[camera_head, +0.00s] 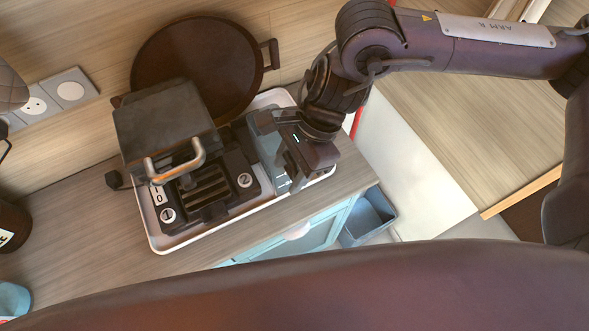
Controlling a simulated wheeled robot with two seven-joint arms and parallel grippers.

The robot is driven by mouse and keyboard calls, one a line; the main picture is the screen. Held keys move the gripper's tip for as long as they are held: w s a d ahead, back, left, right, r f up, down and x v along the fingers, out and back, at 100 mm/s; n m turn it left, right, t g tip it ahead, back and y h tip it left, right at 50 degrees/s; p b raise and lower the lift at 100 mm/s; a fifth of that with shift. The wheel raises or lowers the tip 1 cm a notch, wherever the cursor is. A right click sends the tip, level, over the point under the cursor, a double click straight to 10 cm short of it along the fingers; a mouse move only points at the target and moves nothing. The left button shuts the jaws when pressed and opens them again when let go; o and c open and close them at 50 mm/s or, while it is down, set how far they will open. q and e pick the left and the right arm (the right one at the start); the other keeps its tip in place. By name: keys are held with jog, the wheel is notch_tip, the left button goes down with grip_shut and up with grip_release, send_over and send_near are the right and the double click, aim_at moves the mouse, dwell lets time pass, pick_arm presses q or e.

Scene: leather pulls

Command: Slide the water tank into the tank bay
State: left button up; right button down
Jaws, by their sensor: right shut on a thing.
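The water tank (268,142) is a pale blue-grey, see-through box at the right side of the dark coffee machine (207,187). My right gripper (281,151) reaches over it from the upper right and is shut on it, hiding part of its right side. The tank stands close against the machine's black right side, where the tank bay seems to be. The bay's opening is hidden, and I cannot tell whether the tank is inside it. My left gripper is not in view.
The machine and tank are on a white-rimmed tray (161,244) on a wooden counter (80,225). A round dark pan (190,55) leans behind the machine. A blue bin (367,218) is below the counter's right edge. A wall socket (70,89) is at left.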

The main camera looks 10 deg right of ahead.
jog(key=w+a+f+b, duration=0.1)
jog(key=w+a+f, duration=0.1)
jog(key=w, duration=0.5)
jog(key=w+a+f+b, duration=0.1)
jog(key=w+a+f, duration=0.1)
jog(key=w, duration=0.4)
jog(key=shift+w+a+f+b, duration=0.2)
jog(key=shift+w+a+b, duration=0.05)
jog(key=shift+w+b, duration=0.15)
dwell(1.2)
jog(key=c, duration=0.7)
grip_release()
jog(key=shift+o, duration=0.3)
jog(key=shift+s+d+f, duration=0.1)
jog(key=shift+s+f, duration=0.05)
jog(key=shift+f, duration=0.05)
jog(key=b+v, duration=0.2)
jog(key=v, duration=0.6)
jog(key=shift+b, duration=0.3)
